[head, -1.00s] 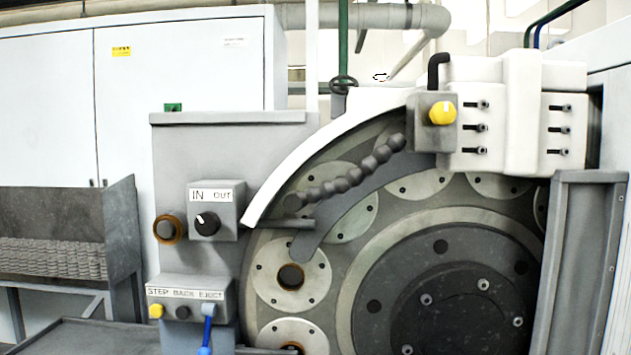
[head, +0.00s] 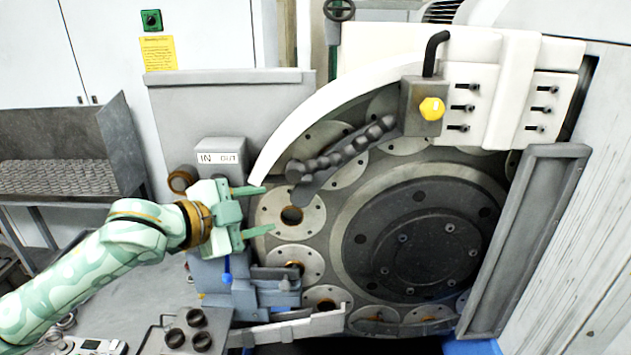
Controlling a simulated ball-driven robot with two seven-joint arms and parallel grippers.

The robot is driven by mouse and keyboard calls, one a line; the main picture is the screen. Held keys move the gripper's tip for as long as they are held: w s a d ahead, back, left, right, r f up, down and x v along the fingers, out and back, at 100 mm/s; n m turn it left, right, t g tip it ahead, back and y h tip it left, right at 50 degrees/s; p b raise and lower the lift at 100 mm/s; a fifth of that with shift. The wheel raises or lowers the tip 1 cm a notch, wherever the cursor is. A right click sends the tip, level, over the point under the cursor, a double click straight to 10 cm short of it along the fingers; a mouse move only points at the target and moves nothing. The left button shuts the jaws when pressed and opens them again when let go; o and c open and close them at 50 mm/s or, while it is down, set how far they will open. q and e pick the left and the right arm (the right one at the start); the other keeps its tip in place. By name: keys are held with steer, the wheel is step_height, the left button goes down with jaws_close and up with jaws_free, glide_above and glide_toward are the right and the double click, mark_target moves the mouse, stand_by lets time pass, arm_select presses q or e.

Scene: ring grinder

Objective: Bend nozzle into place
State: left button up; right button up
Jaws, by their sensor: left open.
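The nozzle (head: 345,148) is a dark grey segmented hose. It runs from below the grey block with the yellow knob (head: 431,109) down and left, across the upper part of the ring disc. Its free end is near a round plate with a hole (head: 292,215). My left gripper (head: 268,210) is open and empty. Its two green fingers point right, one above the other, at the left edge of the disc, below and left of the nozzle's free end and apart from it. My right gripper is not in view.
The IN/OUT switch box (head: 220,158) stands just above my left gripper. A white curved guard (head: 320,118) arches over the disc. A grey upright panel (head: 525,235) bounds the right side.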

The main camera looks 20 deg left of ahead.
arm_select(q)
steer(key=h, duration=0.1)
glide_toward(311, 165)
steer(key=s+a, duration=0.2)
steer(key=s, duration=0.2)
steer(key=shift+m, duration=0.3)
steer(key=p+x, duration=0.1)
steer(key=x, duration=0.4)
steer(key=p+x, duration=0.2)
steer(key=x, duration=0.2)
steer(key=r+p+x, duration=0.1)
steer(key=x, duration=0.4)
steer(key=shift+w+d, duration=0.2)
steer(key=shift+w, duration=0.3)
steer(key=shift+w+d+f+p, duration=0.2)
steer(key=shift+w+p, duration=0.1)
steer(key=shift+w, duration=0.2)
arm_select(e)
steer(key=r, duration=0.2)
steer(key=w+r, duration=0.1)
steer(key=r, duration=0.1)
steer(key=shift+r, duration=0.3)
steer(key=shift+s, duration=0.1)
